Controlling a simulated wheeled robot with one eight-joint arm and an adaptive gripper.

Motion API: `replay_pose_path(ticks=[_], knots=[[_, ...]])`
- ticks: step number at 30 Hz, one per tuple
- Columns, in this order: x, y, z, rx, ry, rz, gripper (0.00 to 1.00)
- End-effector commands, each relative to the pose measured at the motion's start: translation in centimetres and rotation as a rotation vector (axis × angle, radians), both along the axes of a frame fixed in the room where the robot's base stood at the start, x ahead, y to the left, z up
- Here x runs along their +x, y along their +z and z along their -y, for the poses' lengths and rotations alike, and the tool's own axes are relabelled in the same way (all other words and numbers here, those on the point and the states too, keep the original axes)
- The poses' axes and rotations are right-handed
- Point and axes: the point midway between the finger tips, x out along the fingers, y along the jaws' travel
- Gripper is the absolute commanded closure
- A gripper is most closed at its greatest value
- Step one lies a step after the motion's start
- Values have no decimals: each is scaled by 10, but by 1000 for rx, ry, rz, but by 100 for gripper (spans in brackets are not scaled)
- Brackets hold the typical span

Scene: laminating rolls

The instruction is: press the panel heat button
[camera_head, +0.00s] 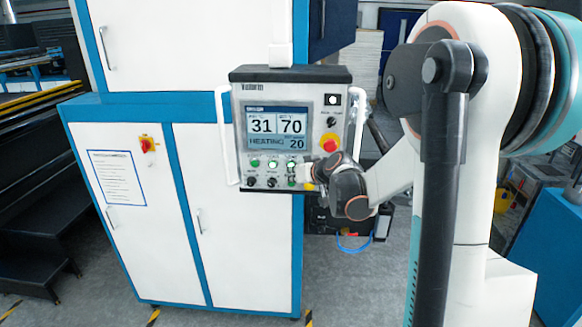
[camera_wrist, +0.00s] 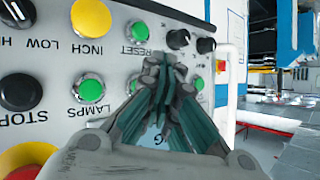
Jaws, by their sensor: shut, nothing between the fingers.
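The control panel (camera_head: 240,130) hangs in front of the cabinet, its screen (camera_head: 277,128) reading 31, 70 and HEATING 20. Small green buttons (camera_head: 255,163) line its lower part. My gripper (camera_head: 306,171) is at the panel's lower right. In the wrist view, where the panel appears upside down, my gripper (camera_wrist: 165,72) is shut and empty, its fingertips close to the panel face among the buttons. A green button (camera_wrist: 132,86) is partly behind the fingers, and another (camera_wrist: 198,84) shows on their other side. Their labels are hidden, so I cannot tell which is heat or whether the fingertips touch one.
Nearby are the green LAMPS button (camera_wrist: 91,90), green RESET button (camera_wrist: 138,32), yellow INCH button (camera_wrist: 91,18), black STOP button (camera_wrist: 20,92) and a red emergency knob (camera_wrist: 28,160). White handles (camera_head: 222,135) flank the panel. Clear floor (camera_head: 230,318) lies before the cabinet.

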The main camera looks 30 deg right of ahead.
Motion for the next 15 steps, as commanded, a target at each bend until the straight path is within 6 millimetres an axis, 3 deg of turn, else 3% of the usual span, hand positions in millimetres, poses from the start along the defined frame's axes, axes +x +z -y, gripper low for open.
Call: replay_pose_path(ticks=[5,15], knots=[[-3,0,-2,0,0,0,100],[-28,0,-19,0,1,0,100]])
